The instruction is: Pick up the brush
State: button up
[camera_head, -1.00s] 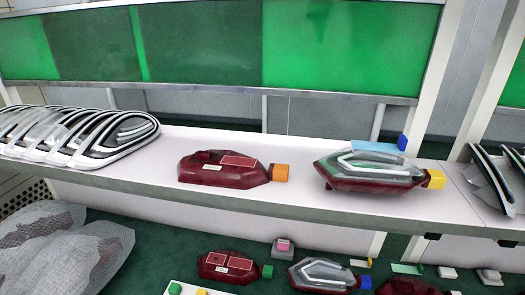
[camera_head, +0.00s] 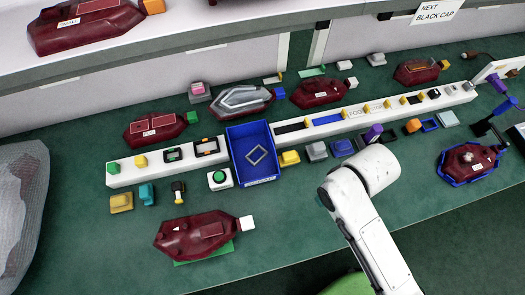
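I cannot pick out a brush with certainty. A dark, thin-armed item (camera_head: 494,122) at the right edge is also unclear. My white arm reaches in from the lower right, but my gripper is not visible.
A blue tray (camera_head: 262,181) holding a square frame stands mid-bench, by a long white rail (camera_head: 128,178) with several small parts. A dark red lamp (camera_head: 198,236) lies in front. Another lamp sits in a blue holder (camera_head: 447,180) at right. The front bench strip right of the nearer lamp is clear.

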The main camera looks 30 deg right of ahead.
aim_at(290, 159)
jog(key=k+l+z, duration=0.1)
jog(key=k, duration=0.25)
jog(key=z, duration=1.05)
jog(key=u, duration=1.05)
jog(key=i+j+z, duration=0.2)
jog(key=j+z, duration=0.15)
jog(key=j, duration=0.3)
jog(key=i+j+z, duration=0.1)
jog(key=j+z, duration=0.3)
jog(key=j, duration=0.3)
jog(key=j+z, duration=0.35)
jog(key=j, duration=0.35)
